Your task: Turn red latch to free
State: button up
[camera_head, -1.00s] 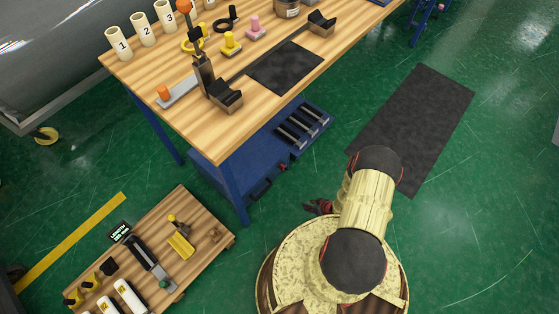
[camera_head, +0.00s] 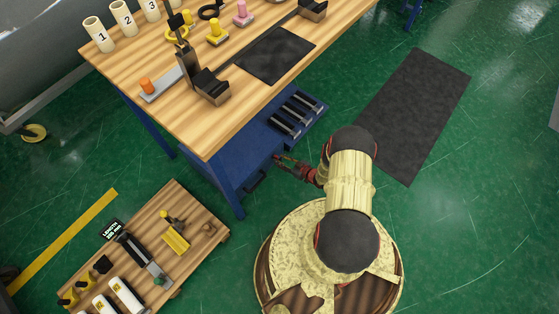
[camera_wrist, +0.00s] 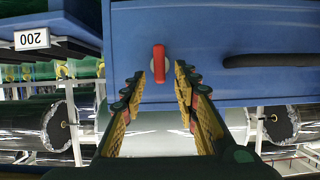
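My gripper (camera_wrist: 160,71) is open, with one finger on each side of the latch's lower end. I cannot tell whether the fingertips touch it or stop short. In the head view my gripper (camera_head: 279,159) is at the front of the blue cabinet (camera_head: 213,173) under the bench, and the latch is hidden there.
A black drawer handle (camera_wrist: 270,60) sits right of the latch in the wrist view. The wooden bench top (camera_head: 205,128) overhangs the cabinet. A low wooden table (camera_head: 206,238) with tools stands at the lower left. Floor around the dark mat (camera_head: 415,115) is clear.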

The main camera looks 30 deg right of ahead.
jog(key=shift+x, duration=0.8)
jog(key=c, duration=0.3)
jog(key=c, duration=0.4)
grip_shut()
